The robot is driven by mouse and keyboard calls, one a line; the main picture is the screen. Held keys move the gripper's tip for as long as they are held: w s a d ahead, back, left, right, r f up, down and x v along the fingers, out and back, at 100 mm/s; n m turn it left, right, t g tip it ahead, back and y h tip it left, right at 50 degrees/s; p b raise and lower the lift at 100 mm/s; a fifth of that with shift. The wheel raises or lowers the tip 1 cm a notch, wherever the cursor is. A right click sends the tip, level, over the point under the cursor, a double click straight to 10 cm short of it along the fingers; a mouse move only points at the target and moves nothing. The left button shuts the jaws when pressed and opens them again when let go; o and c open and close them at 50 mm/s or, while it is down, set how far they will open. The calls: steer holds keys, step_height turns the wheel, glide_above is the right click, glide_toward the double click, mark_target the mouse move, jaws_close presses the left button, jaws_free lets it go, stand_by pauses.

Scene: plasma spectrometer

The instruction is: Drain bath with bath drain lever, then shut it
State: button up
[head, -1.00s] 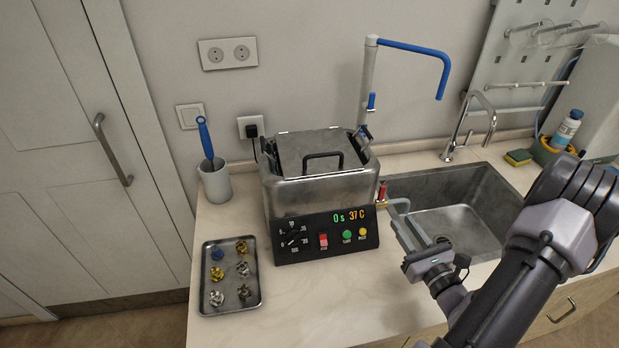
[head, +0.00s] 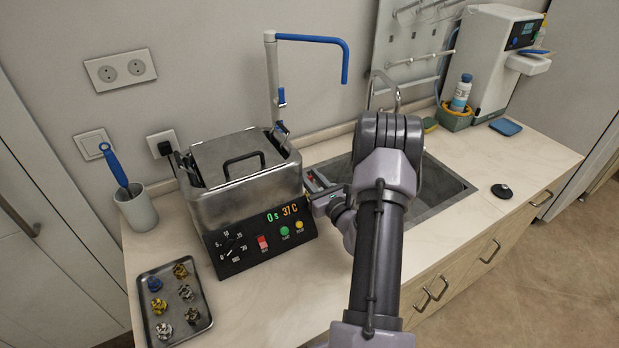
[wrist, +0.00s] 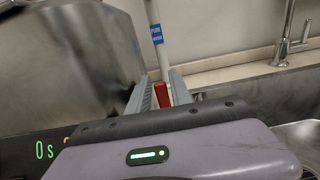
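The bath (head: 245,200) is a metal box with a lid and a front control panel (head: 262,240) reading 0 s and 37 C. Its red drain lever (head: 311,179) is on its right side, beside the sink. My gripper (head: 316,184) is at that side of the bath. In the wrist view, the red lever (wrist: 163,95) stands between the two grey fingers of my gripper (wrist: 160,80). The fingers look apart, with a little room on both sides of the lever. The lever's lower part and the drain outlet are hidden behind my gripper.
The sink (head: 440,190) is right of the bath, partly hidden by my arm. A tray (head: 148,318) with several small parts and a cup (head: 137,212) with a blue-handled tool stand on the left. A blue-armed tap (head: 272,80) rises behind the bath.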

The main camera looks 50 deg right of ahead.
steer(key=shift+w+d, duration=0.1)
steer(key=shift+w, duration=0.35)
jaws_close()
steer(key=b, duration=0.3)
steer(key=shift+s+f, duration=0.2)
steer(key=shift+f, duration=0.2)
steer(key=shift+s+r+t+b, duration=0.2)
steer(key=shift+t+b, duration=0.4)
steer(key=shift+b, duration=0.25)
steer(key=shift+r, duration=0.2)
jaws_free()
